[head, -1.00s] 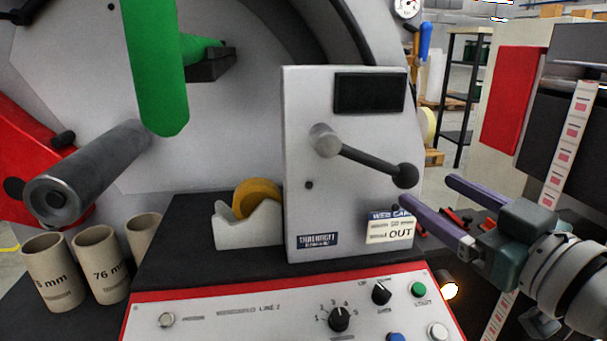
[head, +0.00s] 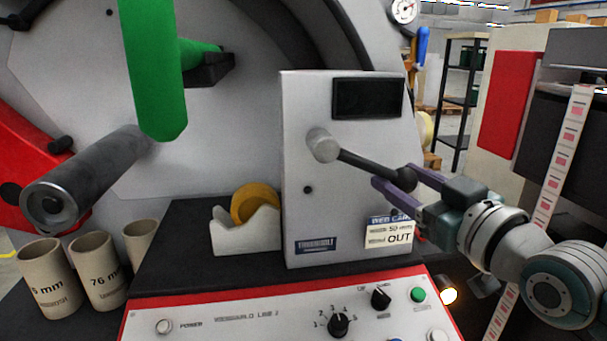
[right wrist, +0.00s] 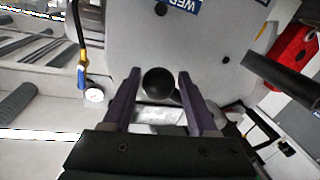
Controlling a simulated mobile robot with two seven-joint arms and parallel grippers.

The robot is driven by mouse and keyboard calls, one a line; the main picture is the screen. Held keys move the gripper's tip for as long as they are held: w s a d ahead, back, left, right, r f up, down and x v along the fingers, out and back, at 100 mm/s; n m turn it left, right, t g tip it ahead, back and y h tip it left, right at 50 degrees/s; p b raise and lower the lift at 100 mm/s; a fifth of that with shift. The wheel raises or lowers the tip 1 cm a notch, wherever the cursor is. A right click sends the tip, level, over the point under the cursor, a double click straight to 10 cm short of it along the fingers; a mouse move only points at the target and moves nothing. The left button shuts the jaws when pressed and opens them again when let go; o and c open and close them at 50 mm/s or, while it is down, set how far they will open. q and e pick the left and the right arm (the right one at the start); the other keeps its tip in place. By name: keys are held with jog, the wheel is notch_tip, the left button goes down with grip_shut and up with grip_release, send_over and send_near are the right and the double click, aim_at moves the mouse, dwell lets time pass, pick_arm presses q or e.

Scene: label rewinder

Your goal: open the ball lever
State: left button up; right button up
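The ball lever (head: 365,164) is a dark rod with a black ball (head: 404,178) at its end. It runs from a grey hub on the front of the light grey box (head: 340,225) and slopes down to the right. My right gripper (head: 393,183) is open, with its purple fingers at the ball. In the right wrist view the ball (right wrist: 158,84) sits between the two fingers of the gripper (right wrist: 158,80), with a gap visible on each side. My left gripper is not in view.
A sign reading OUT (head: 389,234) hangs on the box just below the gripper. The control panel (head: 250,312) with knobs and buttons lies below. A tape dispenser (head: 245,232) and several cardboard cores (head: 97,272) stand at left. A label web (head: 566,150) runs at right.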

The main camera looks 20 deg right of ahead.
jog(key=shift+r, duration=0.1)
grip_shut()
jog(key=shift+r, duration=0.1)
dwell(0.4)
